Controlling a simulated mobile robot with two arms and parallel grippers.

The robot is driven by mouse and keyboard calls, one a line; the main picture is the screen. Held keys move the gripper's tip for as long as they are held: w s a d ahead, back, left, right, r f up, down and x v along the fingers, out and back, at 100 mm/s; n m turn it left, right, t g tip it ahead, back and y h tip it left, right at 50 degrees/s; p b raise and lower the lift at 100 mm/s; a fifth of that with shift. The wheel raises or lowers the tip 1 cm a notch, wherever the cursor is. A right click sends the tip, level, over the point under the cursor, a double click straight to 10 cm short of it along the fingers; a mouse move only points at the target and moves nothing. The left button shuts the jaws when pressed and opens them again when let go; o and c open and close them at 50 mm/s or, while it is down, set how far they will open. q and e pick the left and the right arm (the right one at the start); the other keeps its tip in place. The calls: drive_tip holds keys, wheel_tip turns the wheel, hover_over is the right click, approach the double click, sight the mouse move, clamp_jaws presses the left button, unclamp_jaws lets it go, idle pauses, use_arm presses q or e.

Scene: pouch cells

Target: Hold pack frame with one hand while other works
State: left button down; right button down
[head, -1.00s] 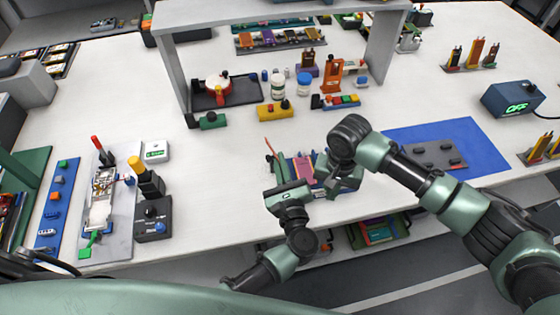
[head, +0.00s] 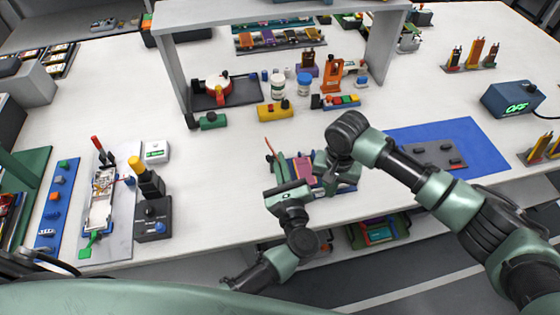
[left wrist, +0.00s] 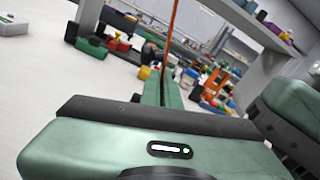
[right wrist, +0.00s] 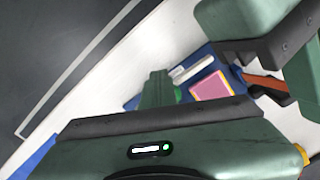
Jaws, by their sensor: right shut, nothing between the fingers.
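The pack frame (head: 303,169), blue with pink and purple pouch cells, lies near the table's front edge, partly hidden by my grippers. The right wrist view shows its blue body and a pink cell (right wrist: 211,87). My left gripper (head: 283,172) is at the frame's left side, its fingers closed around a thin orange-red strip (left wrist: 172,40) that stands up from between them. The strip also shows in the head view (head: 271,149). My right gripper (head: 322,162) is shut and empty over the frame's right part. Its closed fingers (right wrist: 156,88) appear beside the pink cell; contact is unclear.
A blue mat (head: 488,148) with a grey plate (head: 435,154) lies to the right. A grey fixture board (head: 119,228) and black switch box (head: 153,219) are at left. White table is clear between.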

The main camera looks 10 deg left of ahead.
drive_tip(key=shift+w+a, duration=0.25)
drive_tip(key=shift+w, duration=0.3)
drive_tip(key=shift+w+a, duration=0.2)
drive_tip(key=shift+w, duration=0.3)
wheel_tip(320, 180, up, 6)
drive_tip(key=s, duration=0.1)
drive_tip(key=shift+s+d, duration=0.25)
drive_tip(key=shift+d, duration=0.05)
use_arm(q)
drive_tip(key=c, duration=1.6)
unclamp_jaws()
